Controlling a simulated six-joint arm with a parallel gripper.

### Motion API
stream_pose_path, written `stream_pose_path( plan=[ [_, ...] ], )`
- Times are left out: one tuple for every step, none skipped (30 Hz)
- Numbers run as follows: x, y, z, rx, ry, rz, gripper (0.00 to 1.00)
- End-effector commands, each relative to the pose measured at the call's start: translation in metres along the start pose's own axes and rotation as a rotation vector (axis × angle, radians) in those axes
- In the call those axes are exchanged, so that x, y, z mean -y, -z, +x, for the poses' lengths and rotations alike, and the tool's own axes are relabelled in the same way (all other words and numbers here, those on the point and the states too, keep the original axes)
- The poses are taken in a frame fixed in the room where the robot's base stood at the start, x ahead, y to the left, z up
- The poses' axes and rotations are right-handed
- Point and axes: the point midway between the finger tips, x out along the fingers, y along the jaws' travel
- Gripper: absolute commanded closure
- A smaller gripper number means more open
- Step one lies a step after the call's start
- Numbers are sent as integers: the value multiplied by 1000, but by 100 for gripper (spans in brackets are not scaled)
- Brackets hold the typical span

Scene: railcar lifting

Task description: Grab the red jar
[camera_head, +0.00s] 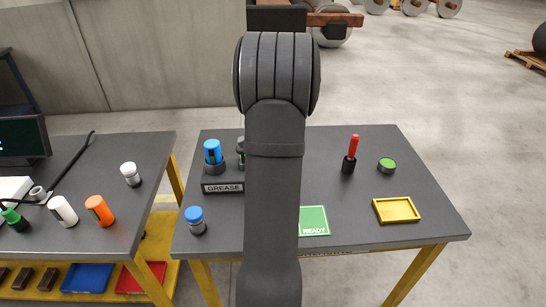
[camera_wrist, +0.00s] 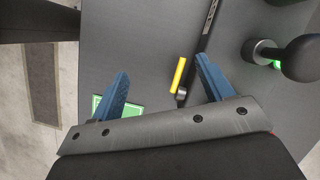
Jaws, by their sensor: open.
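I cannot make out a clearly red jar in either view. In the head view, a red-handled tool (camera_head: 353,146) stands upright in a black holder (camera_head: 348,165) on the right table. Beyond the fingers are a yellow bar (camera_wrist: 179,75) and a small dark cylinder (camera_wrist: 181,96). In the head view my arm hides the gripper and part of the right table.
Blue-topped jars (camera_head: 196,220) and a GREASE sign (camera_head: 222,188) are left of my arm. A green READY mat (camera_head: 313,221), yellow tray (camera_head: 397,210) and green-topped puck (camera_head: 387,165) are right. White jars (camera_head: 63,211) stand on the left table. A gap separates the tables.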

Motion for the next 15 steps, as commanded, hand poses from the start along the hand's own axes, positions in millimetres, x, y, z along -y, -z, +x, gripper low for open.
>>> stream_pose_path(
  plan=[
    [9,-2,-15,-98,-19,-52,27],
    [14,-1,-24,-156,-31,-77,27],
    [20,0,-37,-234,-41,-110,27],
    [25,0,-47,-291,-48,-135,27],
    [30,0,-57,-346,-52,-156,27],
    [38,0,-71,-416,-54,-184,27],
    [43,-1,-80,-464,-54,-204,27],
    [47,-2,-90,-508,-54,-219,27],
    [53,-4,-102,-562,-50,-241,27],
    [57,-5,-110,-597,-47,-253,27],
    [60,-6,-116,-627,-45,-264,27],
    [64,-7,-124,-661,-43,-277,27],
    [66,-8,-129,-681,-40,-283,27],
    [68,-8,-133,-698,-38,-289,27],
    [70,-9,-136,-713,-36,-295,27]
  ],
)
